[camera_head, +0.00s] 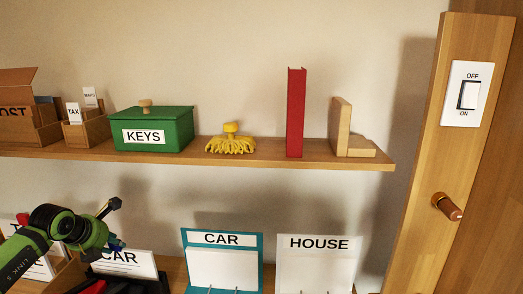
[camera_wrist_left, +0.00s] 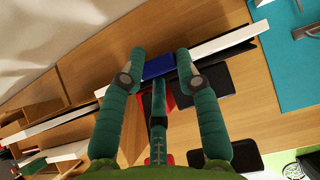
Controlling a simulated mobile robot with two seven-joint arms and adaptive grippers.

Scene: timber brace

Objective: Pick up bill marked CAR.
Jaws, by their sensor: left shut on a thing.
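The white bill marked CAR (camera_head: 122,259) stands at the lower left of the head view, below the shelf. My left gripper (camera_head: 114,242) is at its top edge, shut on it. In the left wrist view the bill shows edge-on as a long white strip (camera_wrist_left: 218,45). A blue piece (camera_wrist_left: 158,67) on the strip sits between the two fingertips of my left gripper (camera_wrist_left: 160,60). Its lower part is cut off or hidden in the head view. My right gripper is not in view.
A teal CAR board (camera_head: 222,270) and a white HOUSE board (camera_head: 318,270) stand to the right. The wooden shelf (camera_head: 270,153) above holds a green KEYS box (camera_head: 152,128), a yellow object (camera_head: 231,140) and a red book (camera_head: 295,112). A post with a switch (camera_head: 467,94) is at right.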

